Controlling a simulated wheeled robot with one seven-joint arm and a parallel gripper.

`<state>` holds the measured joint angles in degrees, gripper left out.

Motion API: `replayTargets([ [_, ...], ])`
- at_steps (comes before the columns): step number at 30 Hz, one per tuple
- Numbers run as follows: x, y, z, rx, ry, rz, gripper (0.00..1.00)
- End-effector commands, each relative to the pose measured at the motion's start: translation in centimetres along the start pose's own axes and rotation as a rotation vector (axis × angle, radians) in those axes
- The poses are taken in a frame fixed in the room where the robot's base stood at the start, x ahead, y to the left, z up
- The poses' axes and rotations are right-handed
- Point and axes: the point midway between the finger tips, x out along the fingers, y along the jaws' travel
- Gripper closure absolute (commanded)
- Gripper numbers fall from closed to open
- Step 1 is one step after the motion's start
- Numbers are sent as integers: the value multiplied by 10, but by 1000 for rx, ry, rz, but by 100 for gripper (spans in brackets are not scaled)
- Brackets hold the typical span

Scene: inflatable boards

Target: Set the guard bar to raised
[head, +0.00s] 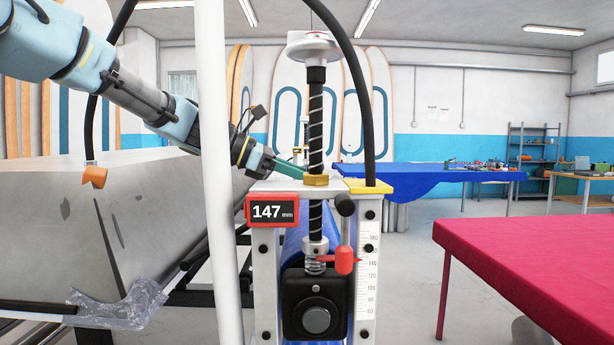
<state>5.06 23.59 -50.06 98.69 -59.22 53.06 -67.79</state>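The machine straight ahead has a black threaded post (316,125) with a round silver cap on top and a brass nut at its base. Its red-framed display (272,211) reads 147 mm. I cannot tell for sure which part is the guard bar. My arm reaches in from the upper left, and its end is behind the machine's top, left of the post.
A white upright pole (217,200) crosses the near left view, in front of my arm. A large grey board (140,215) lies at left. A black hose arches past the post to a yellow plate (370,187). A red-covered table (540,260) stands at right.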

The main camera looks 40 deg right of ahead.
Motion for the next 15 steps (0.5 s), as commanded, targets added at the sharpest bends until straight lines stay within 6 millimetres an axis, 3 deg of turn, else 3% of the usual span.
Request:
replayTargets([
  [15, 2, -1, 5, 4, -6, -2, 100],
])
